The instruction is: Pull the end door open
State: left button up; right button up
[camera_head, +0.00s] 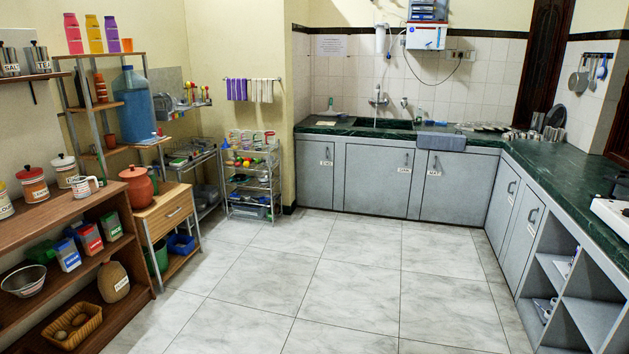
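Under the back counter are several grey cabinet doors with small white labels. The left door (319,178) has a short label that looks like "END", though the letters are small. The middle door (376,185) and the right door (458,190) also carry labels that I cannot read surely. Two more grey doors, a far one (502,208) and a near one (522,240), stand under the right counter with dark handles. All these doors look shut. Neither of my grippers is in view.
The tiled floor (345,285) is clear in the middle. A wooden shelf (130,255) and a small drawer table (168,216) line the left side. A wire rack (251,180) stands left of the left door. Open shelves (592,318) are at the right front.

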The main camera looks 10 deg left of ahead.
aim_at(316, 159)
jog(key=i+j+u, duration=0.25)
jog(key=i, duration=0.25)
jog(key=i+u, duration=0.3)
jog(key=i, duration=4.45)
jog(key=j+u, duration=0.05)
jog(key=j, duration=0.15)
